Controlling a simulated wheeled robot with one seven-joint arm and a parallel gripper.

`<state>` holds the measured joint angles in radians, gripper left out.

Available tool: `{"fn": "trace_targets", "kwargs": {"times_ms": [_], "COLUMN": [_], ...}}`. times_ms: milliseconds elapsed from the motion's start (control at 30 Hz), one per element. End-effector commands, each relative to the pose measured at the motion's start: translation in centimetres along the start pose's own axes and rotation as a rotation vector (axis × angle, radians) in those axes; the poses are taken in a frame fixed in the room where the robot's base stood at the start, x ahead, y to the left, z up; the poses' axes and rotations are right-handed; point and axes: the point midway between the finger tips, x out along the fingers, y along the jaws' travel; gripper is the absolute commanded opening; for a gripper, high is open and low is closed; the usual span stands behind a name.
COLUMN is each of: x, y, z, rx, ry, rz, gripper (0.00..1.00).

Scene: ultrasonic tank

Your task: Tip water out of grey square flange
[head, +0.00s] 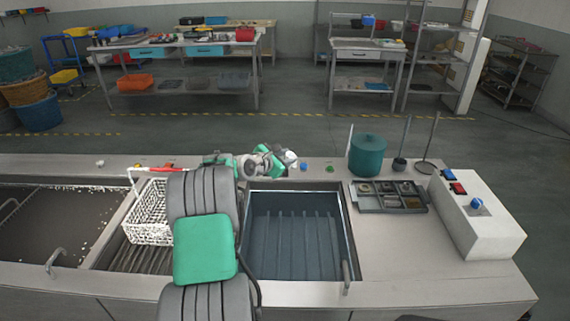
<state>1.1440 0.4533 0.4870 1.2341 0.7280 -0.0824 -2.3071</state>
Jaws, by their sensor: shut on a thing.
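My arm reaches up across the middle of the head view, and its far end with my gripper (288,160) is above the back edge of the sink-like tank (300,235). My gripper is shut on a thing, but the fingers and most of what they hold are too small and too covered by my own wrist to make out. I cannot clearly pick out the grey square flange or any water in it. A white wire basket (149,222) stands left of my arm, partly hidden by it.
A teal bin (368,155), a compartment tray (388,209) of small parts, stands with upright rods (432,140) and a white control box (478,215) occupy the right of the counter. A grey speckled bath (60,225) is at left. The front right counter (420,275) is clear.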

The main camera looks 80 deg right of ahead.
Motion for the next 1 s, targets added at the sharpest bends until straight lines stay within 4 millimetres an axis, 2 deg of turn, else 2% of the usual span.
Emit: {"fn": "trace_targets", "kwargs": {"times_ms": [33, 1000], "x": [0.2, 0.4], "y": [-0.4, -2.2], "z": [-0.5, -0.9], "rx": [0.027, 0.499], "ry": [-0.001, -0.001], "rz": [0.012, 0.208], "gripper": [0.00, 0.00]}}
